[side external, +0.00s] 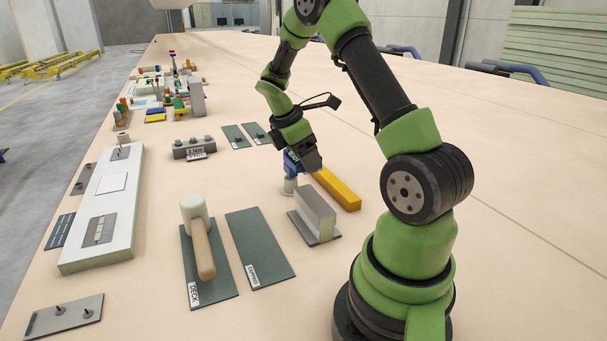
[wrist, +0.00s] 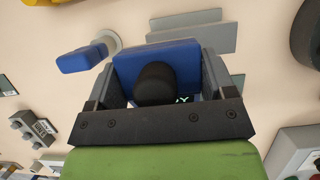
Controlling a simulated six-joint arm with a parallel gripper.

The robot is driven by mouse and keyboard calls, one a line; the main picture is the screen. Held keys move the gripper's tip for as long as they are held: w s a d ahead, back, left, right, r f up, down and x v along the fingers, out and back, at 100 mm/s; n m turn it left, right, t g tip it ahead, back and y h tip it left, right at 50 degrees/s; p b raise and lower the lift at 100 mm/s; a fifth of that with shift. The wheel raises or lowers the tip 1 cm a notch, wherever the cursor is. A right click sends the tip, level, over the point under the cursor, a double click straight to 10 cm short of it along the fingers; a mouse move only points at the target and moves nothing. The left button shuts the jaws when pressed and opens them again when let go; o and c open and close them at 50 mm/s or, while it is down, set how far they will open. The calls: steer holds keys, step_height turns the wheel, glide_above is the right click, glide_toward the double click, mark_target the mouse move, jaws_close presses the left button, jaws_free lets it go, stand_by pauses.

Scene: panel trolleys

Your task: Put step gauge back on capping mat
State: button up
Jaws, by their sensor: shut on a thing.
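My gripper (side external: 302,166) is shut on a blue block with a dark round knob, which I take to be the step gauge (wrist: 150,57). In the wrist view the block sits between the two fingers of my gripper (wrist: 160,75). In the side view the arm mostly hides it, and its height above the table is hard to tell. The capping mat (side external: 260,248) is a dark green rectangle with a white label, lying bare at the front middle. My gripper is behind and to the right of this mat, apart from it.
A wooden-handled mallet (side external: 204,250) lies on the deck mat (side external: 225,290), left of the capping mat. A grey block (side external: 318,212) on a plate stands to the right. A yellow bar (side external: 337,188) and a round-based blue tool (wrist: 88,57) are near my gripper. A white panel (side external: 112,200) lies left.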

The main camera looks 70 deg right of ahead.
mark_target(293, 156)
steer(key=v, duration=0.2)
steer(key=shift+d+r, duration=0.15)
steer(key=shift+r, duration=0.25)
steer(key=shift+w+a+f, duration=0.15)
steer(key=shift+w+a, duration=0.45)
steer(key=shift+w, duration=0.1)
steer(key=w+a+f, duration=0.2)
steer(key=a+f, duration=0.1)
steer(key=w+a+f, duration=0.2)
steer(key=a+f, duration=0.1)
steer(key=f, duration=0.1)
steer(key=w+a+f, duration=0.3)
steer(key=f, duration=0.1)
steer(key=shift+w+a, duration=0.15)
steer(key=shift+f, duration=2.25)
